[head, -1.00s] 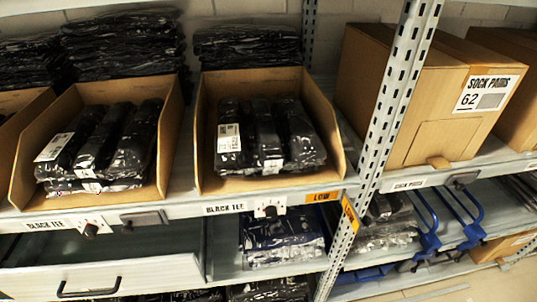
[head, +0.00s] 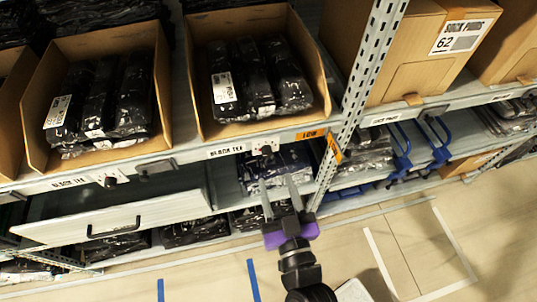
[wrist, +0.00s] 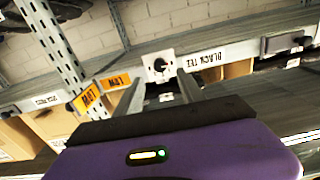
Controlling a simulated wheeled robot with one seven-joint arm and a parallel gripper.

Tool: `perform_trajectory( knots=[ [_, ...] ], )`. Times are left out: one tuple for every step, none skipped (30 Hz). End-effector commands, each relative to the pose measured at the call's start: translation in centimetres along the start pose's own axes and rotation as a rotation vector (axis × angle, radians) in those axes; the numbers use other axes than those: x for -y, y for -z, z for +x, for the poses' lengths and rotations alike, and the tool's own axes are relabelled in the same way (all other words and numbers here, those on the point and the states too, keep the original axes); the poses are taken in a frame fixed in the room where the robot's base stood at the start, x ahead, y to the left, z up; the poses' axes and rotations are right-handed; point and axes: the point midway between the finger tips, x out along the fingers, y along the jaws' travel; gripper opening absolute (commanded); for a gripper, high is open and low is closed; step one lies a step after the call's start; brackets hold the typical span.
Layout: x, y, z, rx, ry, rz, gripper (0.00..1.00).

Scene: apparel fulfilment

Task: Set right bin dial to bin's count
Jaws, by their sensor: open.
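The right bin (head: 205,118) is an open cardboard bin. It holds black bagged tees (head: 255,80) side by side; how many lie underneath is hidden. Its dial (head: 265,147) is a small black knob on a white plate on the shelf edge, right of the "BLACK TEE" label. In the wrist view the dial (wrist: 158,68) sits ahead between my fingertips, apart from them; its setting is too small to read. My gripper (head: 278,182) is open and empty, in front of and below the shelf edge in the head view.
The left bin (head: 30,140) has its own dial (head: 110,180). An orange "LOW" tag (head: 311,134) and a metal upright (head: 362,85) stand right of the right dial. A drawer (head: 115,220) juts out lower left.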

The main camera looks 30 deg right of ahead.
Motion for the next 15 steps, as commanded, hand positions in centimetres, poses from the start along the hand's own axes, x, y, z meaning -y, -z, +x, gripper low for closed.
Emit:
perform_trajectory(
  knots=[
    [-0.1,0.1,0.3,-0.002,-0.001,-0.009,0.46],
    [-0.1,0.1,0.5,-0.002,-0.001,-0.012,0.46],
    [-0.1,0.2,0.9,-0.003,-0.002,-0.013,0.46],
    [-0.1,0.2,1.3,-0.003,-0.002,-0.013,0.46],
    [-0.1,0.3,1.7,-0.004,-0.003,-0.013,0.46],
    [-0.1,0.3,2.3,-0.004,-0.003,-0.013,0.46],
    [-0.1,0.3,2.8,-0.003,-0.002,-0.012,0.46],
    [-0.1,0.3,3.3,-0.003,-0.002,-0.011,0.46],
    [-0.2,0.3,4.0,-0.003,-0.004,-0.011,0.46],
    [-0.2,0.3,4.4,-0.004,-0.003,-0.011,0.46],
    [-0.2,0.3,4.9,-0.003,-0.003,-0.011,0.46],
    [-0.2,0.3,5.4,-0.003,-0.003,-0.012,0.46],
    [-0.1,0.3,5.8,-0.003,-0.002,-0.012,0.46],
    [-0.1,0.2,6.2,-0.001,-0.002,-0.011,0.46],
    [-0.1,0.2,6.6,-0.001,-0.003,-0.011,0.46]
  ],
)
